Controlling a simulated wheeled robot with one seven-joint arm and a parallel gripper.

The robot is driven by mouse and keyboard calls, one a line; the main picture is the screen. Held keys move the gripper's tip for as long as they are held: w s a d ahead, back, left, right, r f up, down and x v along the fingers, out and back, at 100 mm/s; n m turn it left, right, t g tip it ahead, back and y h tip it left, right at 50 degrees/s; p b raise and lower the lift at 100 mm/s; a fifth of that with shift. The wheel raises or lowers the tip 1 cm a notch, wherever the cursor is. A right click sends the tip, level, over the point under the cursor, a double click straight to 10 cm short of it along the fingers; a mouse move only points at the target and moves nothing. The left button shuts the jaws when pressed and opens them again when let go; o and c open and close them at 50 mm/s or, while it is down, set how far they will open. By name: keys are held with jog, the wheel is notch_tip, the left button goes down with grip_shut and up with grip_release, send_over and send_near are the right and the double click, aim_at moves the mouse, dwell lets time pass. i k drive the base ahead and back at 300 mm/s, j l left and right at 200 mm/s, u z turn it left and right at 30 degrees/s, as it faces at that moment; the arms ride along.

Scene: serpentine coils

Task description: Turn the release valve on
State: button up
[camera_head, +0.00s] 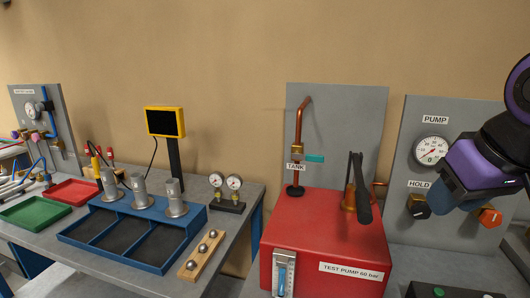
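A grey panel (402,150) on the right carries a round gauge (432,150) labelled PUMP and a black knob (415,208) near a HOLD label. An orange knob (489,216) sits lower right on the same panel. No release label is readable; my arm covers the panel area above the orange knob, so I cannot tell for sure that this is the release valve. My gripper (455,192), dark blue and purple, hangs in front of the panel between the two knobs and above them. Its fingers cannot be told apart, and I see nothing held.
A red test pump box (325,225) with an upright dark lever (360,190) and a TANK valve with a teal handle (314,158) stands left of the panel. A black box (455,291) lies at the front right. A blue tray (130,235) is on the left bench.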

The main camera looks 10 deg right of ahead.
aim_at(490, 219)
jog(key=z, duration=1.25)
jog(key=l, duration=0.5)
jog(key=i+l, duration=0.15)
jog(key=l, duration=0.35)
